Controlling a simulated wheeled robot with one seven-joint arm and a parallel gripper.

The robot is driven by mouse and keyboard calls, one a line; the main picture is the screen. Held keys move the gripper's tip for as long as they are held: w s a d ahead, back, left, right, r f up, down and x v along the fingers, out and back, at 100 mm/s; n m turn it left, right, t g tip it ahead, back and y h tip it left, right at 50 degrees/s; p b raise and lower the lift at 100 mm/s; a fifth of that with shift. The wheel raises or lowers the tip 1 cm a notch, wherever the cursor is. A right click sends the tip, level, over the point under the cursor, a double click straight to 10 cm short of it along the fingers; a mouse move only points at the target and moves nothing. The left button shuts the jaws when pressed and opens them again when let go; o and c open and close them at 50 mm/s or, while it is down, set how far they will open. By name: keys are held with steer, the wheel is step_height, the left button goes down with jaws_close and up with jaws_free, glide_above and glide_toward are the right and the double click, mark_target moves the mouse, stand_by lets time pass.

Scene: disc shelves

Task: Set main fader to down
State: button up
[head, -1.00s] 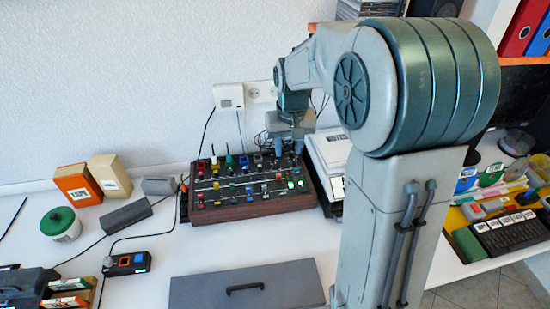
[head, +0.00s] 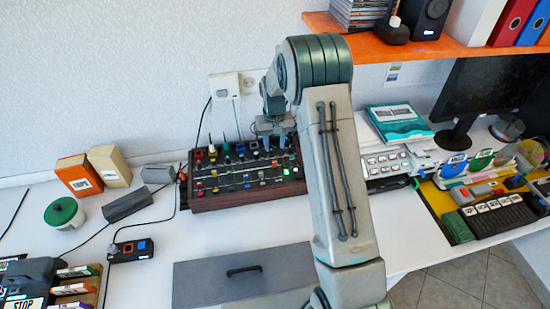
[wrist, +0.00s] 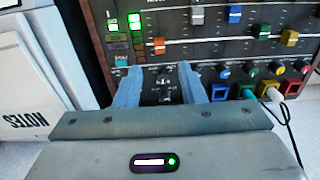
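The mixer panel (head: 240,198) has a dark face with coloured faders, knobs and green lit buttons, in a wooden case against the wall. In the wrist view its face (wrist: 190,62) fills the upper right. An orange-red fader cap (wrist: 158,46) sits just beyond my fingertips, with white (wrist: 197,15) and blue (wrist: 235,14) caps to its right. I cannot read which one is the main fader. My gripper (head: 274,142) is over the panel's back right part. In the wrist view my gripper (wrist: 158,82) has its blue fingers apart, on either side of a small dark knob (wrist: 163,84); contact is unclear.
Coloured plugs with cables (wrist: 270,92) lie right of my fingers in the wrist view. A white device (head: 385,160) stands right of the mixer. A grey lidded box (head: 245,277) lies in front. An orange shelf (head: 430,48) hangs at upper right.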

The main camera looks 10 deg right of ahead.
mark_target(274, 162)
step_height(274, 162, down, 9)
steer(key=shift+r+p, duration=0.2)
steer(key=shift+p, duration=0.55)
jaws_close()
